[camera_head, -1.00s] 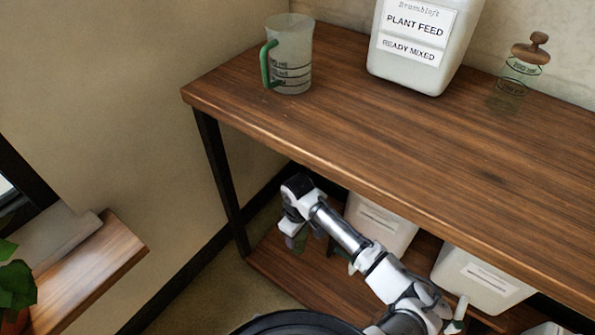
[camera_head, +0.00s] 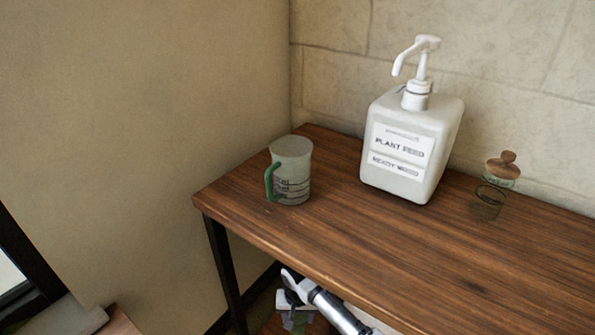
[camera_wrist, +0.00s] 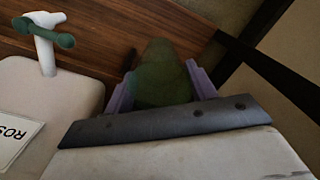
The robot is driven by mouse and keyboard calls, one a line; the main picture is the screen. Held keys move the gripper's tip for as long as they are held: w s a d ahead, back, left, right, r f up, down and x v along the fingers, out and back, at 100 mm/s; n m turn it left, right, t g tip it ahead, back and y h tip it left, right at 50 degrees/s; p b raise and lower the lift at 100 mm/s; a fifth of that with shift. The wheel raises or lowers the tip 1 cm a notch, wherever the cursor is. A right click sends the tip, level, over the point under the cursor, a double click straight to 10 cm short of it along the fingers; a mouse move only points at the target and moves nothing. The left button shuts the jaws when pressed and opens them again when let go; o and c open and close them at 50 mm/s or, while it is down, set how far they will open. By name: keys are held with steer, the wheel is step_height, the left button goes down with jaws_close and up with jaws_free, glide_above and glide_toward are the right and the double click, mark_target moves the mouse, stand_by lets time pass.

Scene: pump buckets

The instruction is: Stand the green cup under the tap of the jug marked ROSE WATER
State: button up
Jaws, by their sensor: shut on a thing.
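In the wrist view, my gripper (camera_wrist: 161,92) has its purple fingers shut on the green cup (camera_wrist: 160,75), which looks dark green. The white jug (camera_wrist: 55,90) at the left has a label whose visible letters begin "ROS"; the rest is cut off. Its white tap (camera_wrist: 46,55) with a green handle (camera_wrist: 45,30) points out over the wooden shelf. The cup is to the right of the tap, with a gap between them, not under it. In the head view, my gripper (camera_head: 296,323) is low, below the tabletop's front edge; the cup is hard to make out there.
On the tabletop (camera_head: 330,240) stand a measuring cup with a green handle (camera_head: 290,172), a PLANT FEED pump bottle (camera_head: 410,145) and a glass jar with a wooden knob (camera_head: 490,200). A dark table leg (camera_head: 225,270) is left of my gripper.

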steer(key=r+p, duration=0.1)
steer(key=p, duration=0.2)
steer(key=s+r+p, duration=0.1)
steer(key=r+p, duration=0.1)
steer(key=p, duration=0.1)
steer(key=shift+s+r, duration=0.1)
steer(key=shift+s+a, duration=0.1)
steer(key=shift+a, duration=0.05)
steer(key=shift+d, duration=0.2)
